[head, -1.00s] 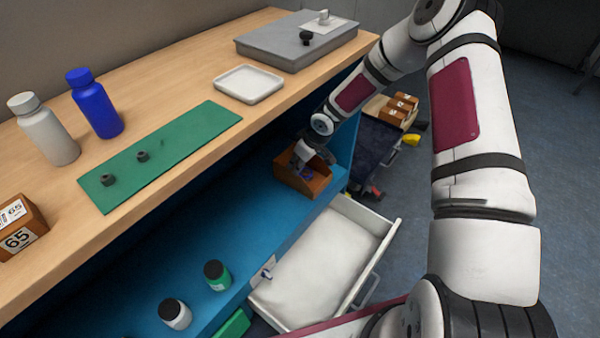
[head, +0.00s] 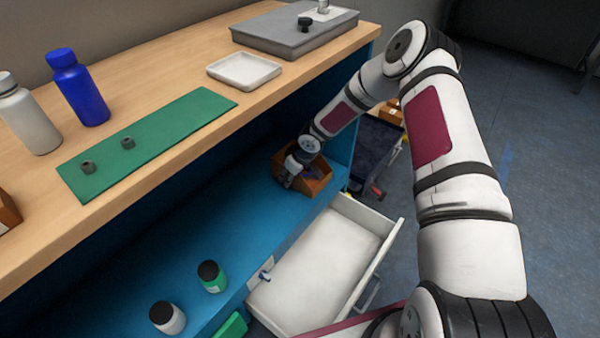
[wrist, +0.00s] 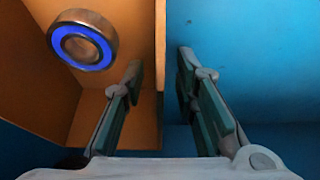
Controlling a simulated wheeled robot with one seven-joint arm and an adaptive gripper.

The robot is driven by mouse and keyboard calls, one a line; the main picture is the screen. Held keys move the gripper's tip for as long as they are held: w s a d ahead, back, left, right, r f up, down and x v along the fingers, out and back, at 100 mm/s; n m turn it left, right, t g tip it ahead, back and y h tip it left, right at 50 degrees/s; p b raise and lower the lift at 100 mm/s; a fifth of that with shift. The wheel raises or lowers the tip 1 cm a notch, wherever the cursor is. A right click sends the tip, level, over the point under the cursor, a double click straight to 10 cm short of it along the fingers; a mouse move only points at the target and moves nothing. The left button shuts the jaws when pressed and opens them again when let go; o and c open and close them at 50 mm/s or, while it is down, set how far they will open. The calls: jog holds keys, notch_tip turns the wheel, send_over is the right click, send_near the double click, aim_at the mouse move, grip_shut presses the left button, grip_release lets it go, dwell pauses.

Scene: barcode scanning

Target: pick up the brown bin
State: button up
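The brown bin (head: 318,187) stands on the blue shelf under the wooden worktop, near its right end, in the head view. My gripper (head: 290,180) is at the bin's left side. In the wrist view the bin (wrist: 105,22) fills the left part, with a blue-and-metal ring (wrist: 82,41) inside it. My gripper (wrist: 160,75) is open there, its fingers apart. The bin's wall edge lies between the fingers: the left finger is over the bin's inside, the right finger over the blue shelf outside. I cannot see either finger pressing on the wall.
A green-labelled bottle (head: 212,277) and a white bottle (head: 167,318) with dark caps stand on the shelf's near part. An open white drawer (head: 320,262) juts out in front of the shelf. The worktop (head: 160,70) overhangs above. The shelf middle is clear.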

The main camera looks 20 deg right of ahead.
grip_shut()
jog(key=shift+r, duration=0.1)
